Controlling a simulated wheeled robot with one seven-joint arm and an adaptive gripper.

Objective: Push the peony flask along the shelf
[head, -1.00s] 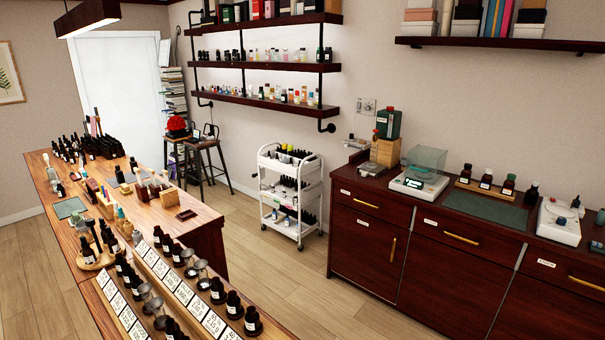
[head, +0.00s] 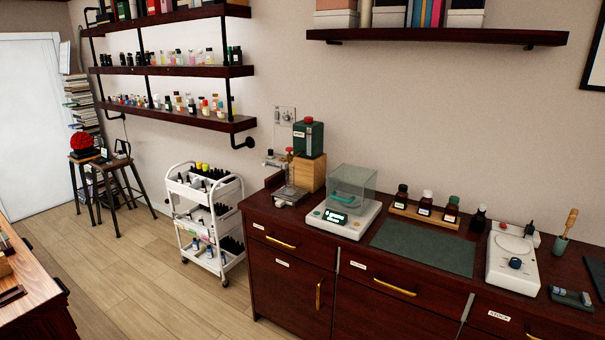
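Long dark wall shelves on black pipe brackets hang at the upper left in the head view. The middle shelf (head: 175,71) and the lower shelf (head: 180,117) hold many small bottles and flasks, clear, coloured and dark. The bottles are too small for me to tell which one is the peony flask. My gripper is not in view.
A dark wooden counter (head: 262,205) runs along the wall at right, bearing a balance (head: 340,218), a green mat (head: 425,248) and a hot plate (head: 513,262). A white cart (head: 182,188) stands left of it. Stools (head: 104,165) stand farther left. Open floor (head: 120,265) lies in front.

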